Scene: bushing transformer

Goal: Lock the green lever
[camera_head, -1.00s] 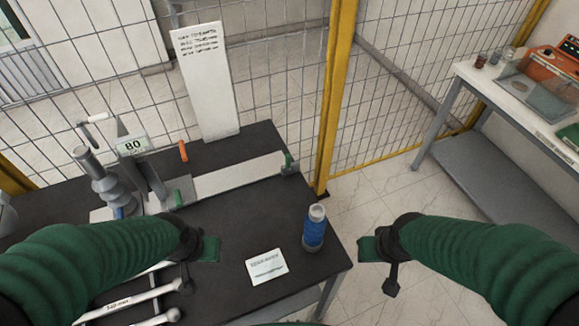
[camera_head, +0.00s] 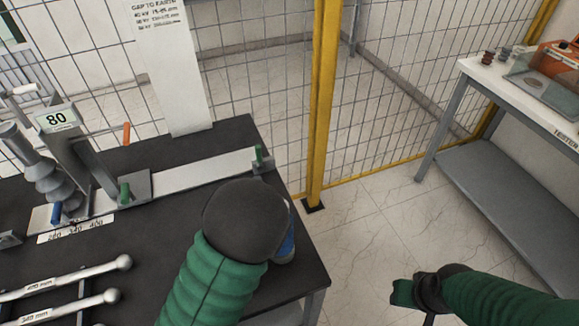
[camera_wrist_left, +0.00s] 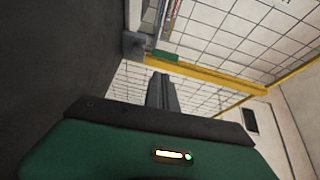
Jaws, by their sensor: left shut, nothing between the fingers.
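A green lever (camera_head: 258,155) stands at the right end of the pale flat rail on the black table. A second green lever (camera_head: 124,193) stands on the grey block by the insulator column, and I cannot tell which one the task means. My left gripper (camera_wrist_left: 162,88) is shut and empty. In the head view its dark wrist hides the fingers, just below the rail's right end. A small green piece (camera_wrist_left: 165,56) shows beyond the fingertips in the left wrist view, apart from them. My right gripper (camera_head: 405,293) hangs over the floor right of the table; its opening is unclear.
A blue bottle (camera_head: 286,246) is mostly hidden behind my left wrist. An orange lever (camera_head: 127,133) and an "80" display (camera_head: 56,119) stand at left, with white rods (camera_head: 65,276) nearer. A yellow fence post (camera_head: 322,110) rises behind the table's right end.

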